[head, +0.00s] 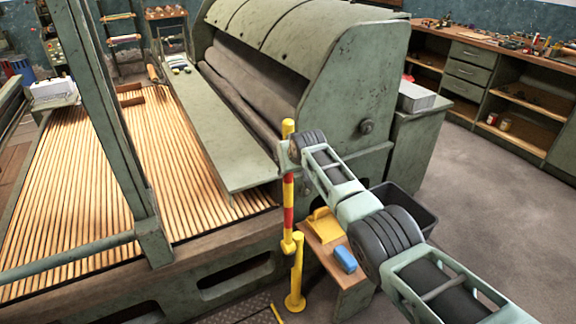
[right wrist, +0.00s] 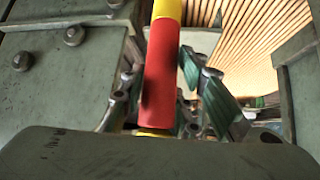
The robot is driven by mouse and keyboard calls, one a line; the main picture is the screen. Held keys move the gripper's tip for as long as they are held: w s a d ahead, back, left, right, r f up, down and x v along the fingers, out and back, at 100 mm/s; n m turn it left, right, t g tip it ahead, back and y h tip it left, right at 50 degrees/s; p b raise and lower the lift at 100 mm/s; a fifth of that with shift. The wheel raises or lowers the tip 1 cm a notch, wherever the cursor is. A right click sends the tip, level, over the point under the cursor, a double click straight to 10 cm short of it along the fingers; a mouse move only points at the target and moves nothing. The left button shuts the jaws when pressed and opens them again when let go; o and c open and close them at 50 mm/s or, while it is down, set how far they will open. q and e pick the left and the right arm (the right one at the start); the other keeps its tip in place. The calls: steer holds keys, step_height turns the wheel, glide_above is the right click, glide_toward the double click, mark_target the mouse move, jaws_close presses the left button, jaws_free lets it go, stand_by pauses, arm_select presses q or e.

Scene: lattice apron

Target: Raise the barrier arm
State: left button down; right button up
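The barrier arm (head: 288,215) is a thin yellow and red bar. In the head view it runs straight up the picture from near the top of a yellow post (head: 297,275). My right gripper (head: 291,150) is at its upper part, and the wrist hides that stretch. In the right wrist view the bar's red band (right wrist: 160,75) runs through the middle, in front of part of the right gripper (right wrist: 180,95). A green finger pad there stands apart from the bar, so the fingers look spread. Whether anything touches the bar is unclear. My left gripper is not seen.
A large green machine (head: 340,75) with a roller stands behind the bar, with a slatted wooden bed (head: 150,150) to its left. A small wooden bench (head: 340,290) by the post holds a yellow item and a blue item (head: 345,259). A dark bin (head: 410,205) stands behind my right arm. Floor is clear at right.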

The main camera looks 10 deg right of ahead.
steer(key=o, duration=0.3)
steer(key=shift+w+f, duration=0.15)
steer(key=shift+f, duration=0.1)
steer(key=shift+s+r, duration=0.15)
steer(key=shift+s, duration=0.05)
steer(key=shift+v, duration=5.9)
steer(key=shift+w, duration=0.15)
